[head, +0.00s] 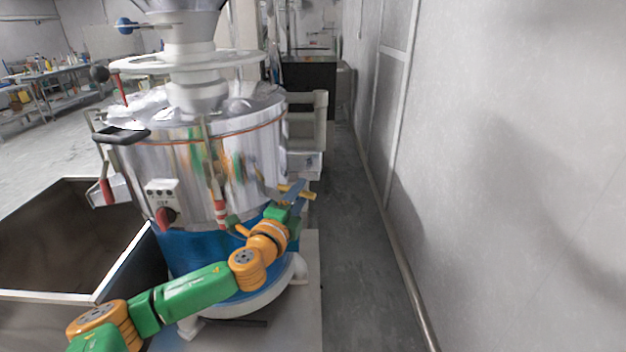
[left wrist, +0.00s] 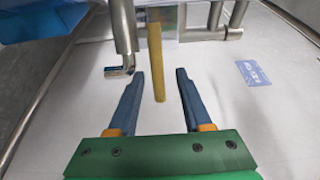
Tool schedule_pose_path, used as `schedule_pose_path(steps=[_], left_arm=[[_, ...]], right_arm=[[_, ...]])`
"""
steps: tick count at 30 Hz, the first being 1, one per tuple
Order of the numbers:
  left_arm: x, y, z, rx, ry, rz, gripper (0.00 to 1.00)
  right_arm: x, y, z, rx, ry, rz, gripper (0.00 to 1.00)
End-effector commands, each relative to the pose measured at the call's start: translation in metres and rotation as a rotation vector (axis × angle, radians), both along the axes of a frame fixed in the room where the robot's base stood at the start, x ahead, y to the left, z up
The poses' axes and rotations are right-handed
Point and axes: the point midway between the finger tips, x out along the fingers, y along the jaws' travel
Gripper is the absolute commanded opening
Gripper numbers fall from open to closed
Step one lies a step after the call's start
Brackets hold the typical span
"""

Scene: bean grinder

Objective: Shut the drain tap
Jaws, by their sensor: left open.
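The drain tap shows in the left wrist view as a long yellow lever (left wrist: 156,62) beside a grey metal pipe (left wrist: 122,30). In the head view the yellow lever (head: 309,196) sticks out at the lower right side of the grinder. My left gripper (left wrist: 160,71) is open, with its two blue fingers on either side of the lever's near end and a gap showing on both sides. In the head view my left gripper (head: 290,194) is at the tap and partly covers it. My right gripper is not in view.
The shiny steel grinder (head: 240,160) with its blue lower part fills the left middle. A dark open bin (head: 125,262) stands at its left. A plain wall (head: 500,150) is on the right, with clear floor (head: 350,250) between. A small blue label (left wrist: 252,73) lies right of the lever.

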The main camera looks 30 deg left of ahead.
Motion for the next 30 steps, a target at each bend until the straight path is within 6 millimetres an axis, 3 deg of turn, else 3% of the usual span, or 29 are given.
schedule_pose_path(steps=[7,18,24,30], left_arm=[[0.032,0.007,0.001,-0.001,0.0,0.002,0.49],[0.039,0.007,-0.001,0.0,0.002,-0.001,0.49],[0.039,0.008,-0.001,0.0,0.002,0.0,0.0],[0.039,0.008,-0.001,0.0,0.002,0.0,0.0]], right_arm=[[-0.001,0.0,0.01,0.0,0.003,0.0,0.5],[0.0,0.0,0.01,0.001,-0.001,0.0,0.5],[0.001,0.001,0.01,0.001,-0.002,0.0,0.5],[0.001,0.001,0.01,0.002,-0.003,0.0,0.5]])
